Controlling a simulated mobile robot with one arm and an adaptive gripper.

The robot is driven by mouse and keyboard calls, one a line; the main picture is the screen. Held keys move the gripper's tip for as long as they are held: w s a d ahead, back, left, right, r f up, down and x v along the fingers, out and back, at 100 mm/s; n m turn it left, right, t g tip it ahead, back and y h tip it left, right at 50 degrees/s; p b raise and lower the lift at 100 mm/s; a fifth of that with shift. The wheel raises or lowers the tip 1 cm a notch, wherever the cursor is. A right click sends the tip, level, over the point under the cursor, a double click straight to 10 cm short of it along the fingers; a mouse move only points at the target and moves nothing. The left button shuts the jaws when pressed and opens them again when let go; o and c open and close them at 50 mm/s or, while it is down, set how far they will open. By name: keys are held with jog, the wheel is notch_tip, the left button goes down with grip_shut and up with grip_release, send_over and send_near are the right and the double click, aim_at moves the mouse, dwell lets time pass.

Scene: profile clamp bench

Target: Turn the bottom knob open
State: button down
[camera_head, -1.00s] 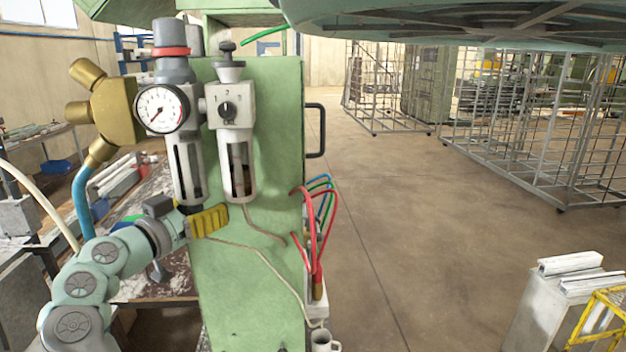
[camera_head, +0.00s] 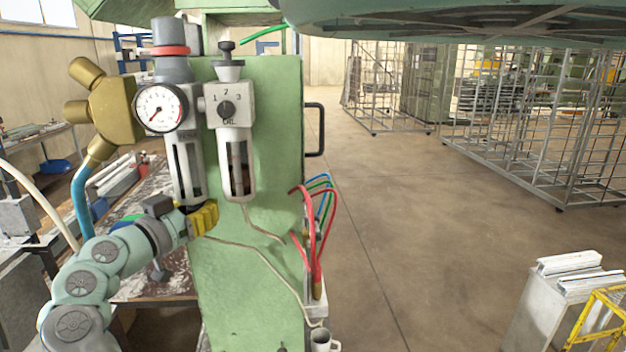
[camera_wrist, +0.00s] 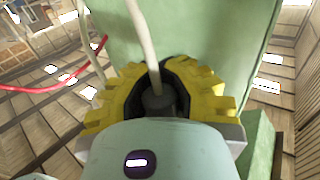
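The bottom knob (camera_wrist: 159,101) is a small dark cylinder under the left filter bowl (camera_head: 187,170), below the pressure gauge (camera_head: 161,108). A pale hose runs from it in the wrist view. My gripper (camera_wrist: 160,88) has yellow ribbed fingers with dark inner faces. They curve around the knob from both sides and appear shut on it. In the head view my gripper (camera_head: 204,218) is just below the left bowl, and its fingers hide the knob there.
A second regulator (camera_head: 231,104) with its own dial and bowl is just to the right on the green panel (camera_head: 275,190). Thin hoses hang below it, and red, blue and green cables (camera_head: 317,215) are at the panel's right edge. A brass fitting (camera_head: 105,105) is at left.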

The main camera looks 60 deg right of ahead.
dwell(0.4)
jog(key=shift+w+r+n+t+b, duration=0.15)
jog(key=shift+n+t+b, duration=0.5)
jog(key=shift+t, duration=0.45)
jog(key=c, duration=1.5)
grip_release()
jog(key=shift+a, duration=0.2)
jog(key=o, duration=0.8)
jog(key=shift+d, duration=0.1)
jog(key=shift+c, duration=0.2)
jog(key=v, duration=1.2)
jog(key=shift+r, duration=0.1)
